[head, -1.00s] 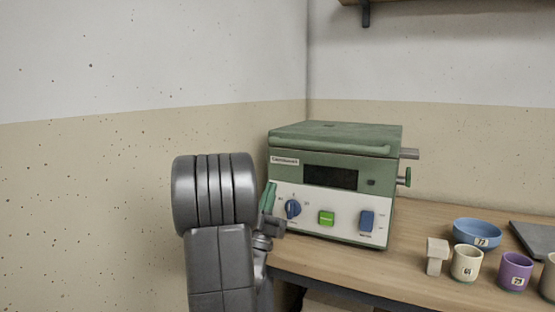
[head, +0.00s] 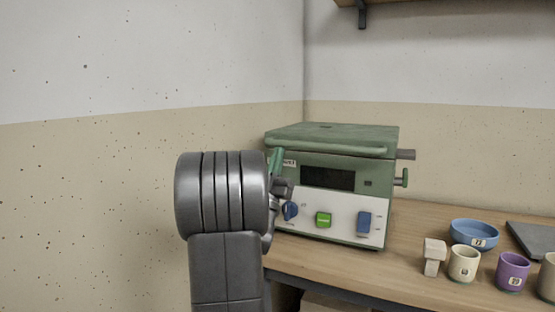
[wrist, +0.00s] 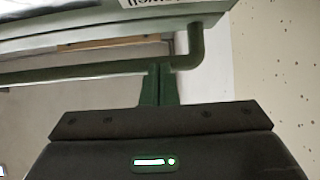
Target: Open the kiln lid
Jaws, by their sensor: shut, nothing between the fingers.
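The kiln (head: 345,172) is a green box with a pale front panel, standing on the wooden bench. Its green lid (head: 335,133) lies flat and closed on top. A green handle bar (head: 325,148) runs along the lid's front edge; it also shows in the wrist view (wrist: 80,72), bending up at its right end. My gripper (head: 277,158) is at the kiln's front left corner, partly hidden behind my arm. In the wrist view its green fingers (wrist: 155,85) are together and empty, with their tips at the bar near its bend. I cannot tell whether they touch it.
The panel carries a blue knob (head: 290,211), a green button (head: 323,220) and a blue switch (head: 364,223). To the right on the bench (head: 410,215) are a blue bowl (head: 474,235), a cream cup (head: 463,264), a purple cup (head: 512,272) and a pale block (head: 433,257).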

